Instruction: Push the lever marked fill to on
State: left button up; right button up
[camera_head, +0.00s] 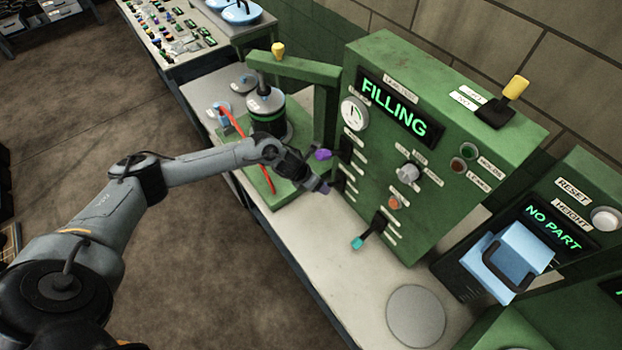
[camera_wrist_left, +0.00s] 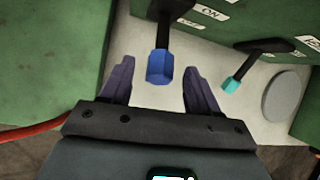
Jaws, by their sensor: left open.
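The green machine panel (camera_head: 400,150) has a display (camera_head: 397,108) reading FILLING. In the left wrist view, a lever with a blue handle (camera_wrist_left: 160,67) points down near an ON label (camera_wrist_left: 211,13). A second lever with a teal tip (camera_wrist_left: 232,85) is to its right; it also shows low on the panel in the head view (camera_head: 360,242). My left gripper (camera_head: 321,171) is open, its purple fingers to either side of the blue handle in the wrist view; contact cannot be told. The blue handle is not clearly visible in the head view. The lever name labels are unreadable.
A yellow-handled lever (camera_head: 515,87) sits on top of the panel. A green frame (camera_head: 300,68) and a black canister (camera_head: 266,108) stand left of it. A weighing unit showing NO PART (camera_head: 553,225) is at right. A grey disc (camera_head: 416,316) lies on the bench.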

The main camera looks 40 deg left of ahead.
pick_arm(q)
jog(key=shift+v, duration=2.5)
